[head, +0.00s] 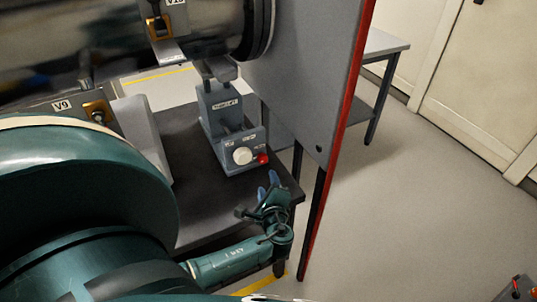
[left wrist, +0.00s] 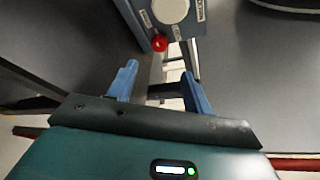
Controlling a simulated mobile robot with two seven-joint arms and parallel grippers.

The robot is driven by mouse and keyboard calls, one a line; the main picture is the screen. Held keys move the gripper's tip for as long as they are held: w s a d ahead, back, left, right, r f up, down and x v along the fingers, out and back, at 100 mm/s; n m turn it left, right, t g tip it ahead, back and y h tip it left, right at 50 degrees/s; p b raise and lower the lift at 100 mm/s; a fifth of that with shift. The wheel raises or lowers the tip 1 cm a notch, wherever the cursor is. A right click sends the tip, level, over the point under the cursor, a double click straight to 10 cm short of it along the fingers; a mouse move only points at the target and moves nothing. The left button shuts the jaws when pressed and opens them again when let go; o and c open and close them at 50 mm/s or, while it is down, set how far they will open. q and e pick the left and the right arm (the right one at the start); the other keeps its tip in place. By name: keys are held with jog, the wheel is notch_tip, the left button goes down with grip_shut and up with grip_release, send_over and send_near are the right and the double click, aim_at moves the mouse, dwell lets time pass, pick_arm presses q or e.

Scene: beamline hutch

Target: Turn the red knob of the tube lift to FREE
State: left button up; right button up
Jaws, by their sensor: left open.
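The tube lift (head: 218,110) is a grey-blue block on the dark table, under the large metal tube. Its sloped front has a white round disc (head: 243,156) with small labels around it, too small to read. The red knob (head: 263,158) sits at the disc's right side in the head view. In the left wrist view the red knob (left wrist: 159,43) shows below the white disc (left wrist: 170,10). My left gripper (head: 268,181) is open and empty, just in front of the knob and apart from it. Its two blue fingers (left wrist: 159,70) point toward the knob. My right gripper is not seen.
The dark table (head: 195,205) carries the lift. A grey panel with a red edge (head: 345,110) stands close on the right. The metal tube (head: 120,40) hangs above. The floor at right is clear, except for a cut-off dark item (head: 516,288) in the corner.

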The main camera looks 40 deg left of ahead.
pick_arm(q)
jog(key=shift+s+d, duration=0.15)
jog(key=shift+d, duration=0.05)
dwell(0.6)
jog(key=s+d+r+n+g+h, duration=0.35)
jog(key=s+d+n+h, duration=0.3)
jog(key=s, duration=0.35)
jog(key=s+d+r+n+g+h, duration=0.2)
jog(key=s+d+n+g+h, duration=0.3)
jog(key=s+d, duration=0.45)
jog(key=w+d+f+t+h, duration=0.3)
jog(key=w+d+f+t, duration=0.1)
jog(key=t, duration=0.4)
jog(key=shift+w+d+f, duration=0.35)
jog(key=shift+d+f, duration=0.15)
jog(key=shift+f, duration=0.8)
jog(key=shift+t, duration=0.25)
